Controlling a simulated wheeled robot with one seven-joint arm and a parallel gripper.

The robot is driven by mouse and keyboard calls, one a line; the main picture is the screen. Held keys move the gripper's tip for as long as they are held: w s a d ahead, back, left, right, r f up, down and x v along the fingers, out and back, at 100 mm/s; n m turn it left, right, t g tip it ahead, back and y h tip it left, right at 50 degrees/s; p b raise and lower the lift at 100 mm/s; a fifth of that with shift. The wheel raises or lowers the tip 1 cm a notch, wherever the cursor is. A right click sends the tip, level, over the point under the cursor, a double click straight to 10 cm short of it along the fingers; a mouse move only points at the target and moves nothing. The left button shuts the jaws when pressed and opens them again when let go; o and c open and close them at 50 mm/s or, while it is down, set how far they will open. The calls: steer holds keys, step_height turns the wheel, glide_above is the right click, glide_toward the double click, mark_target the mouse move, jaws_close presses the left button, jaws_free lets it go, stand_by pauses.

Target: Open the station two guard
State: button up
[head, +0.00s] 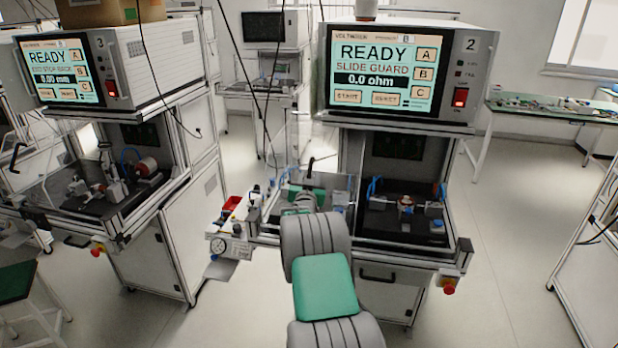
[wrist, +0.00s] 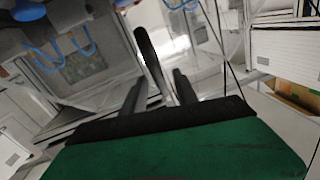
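Station two (head: 480,75) stands right of centre, its screen reading READY, SLIDE GUARD and 0.0 ohm. A clear guard panel (head: 338,183) is at the left side of its bench, behind my arm. The right part of the bay shows uncovered, with a copper-coloured part (head: 405,200) in a fixture. A black curved handle (head: 310,165) rises just beyond my gripper; it also shows in the wrist view (wrist: 148,45). My gripper (wrist: 159,78) has its fingers apart, one on each side of the handle's lower end. Contact cannot be told. In the head view my arm hides the fingertips.
Station three (head: 125,60) stands to the left with its own bench. Cables hang overhead. Open floor lies right of station two, before a green-topped table (head: 550,112).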

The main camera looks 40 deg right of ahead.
steer(key=shift+c, duration=0.3)
jaws_close()
stand_by(1.0)
